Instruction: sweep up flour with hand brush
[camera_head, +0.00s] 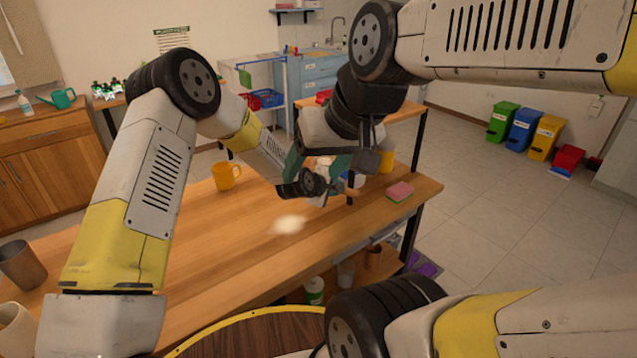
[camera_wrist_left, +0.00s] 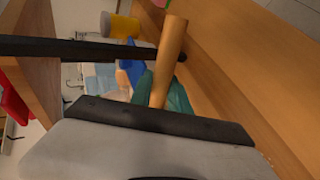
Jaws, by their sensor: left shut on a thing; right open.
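A pale flour patch (camera_head: 289,224) lies on the wooden table (camera_head: 215,258). My left gripper (camera_wrist_left: 163,95), with teal fingers in the left wrist view, is shut on a wooden handle (camera_wrist_left: 168,60), seemingly the hand brush's. Its bristles are not visible. In the head view the left arm reaches in to just beyond the flour, where my right gripper partly hides its end. My right gripper (camera_head: 318,166) is open, its teal fingers spread, above the table beyond the flour. I cannot tell whether anything lies between its fingers.
A yellow mug (camera_head: 227,178) stands at the table's far side. A pink and green sponge (camera_head: 399,191) lies near the right end. A brown cup (camera_head: 22,265) stands at the left. Coloured bins (camera_head: 524,129) stand on the floor at the right.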

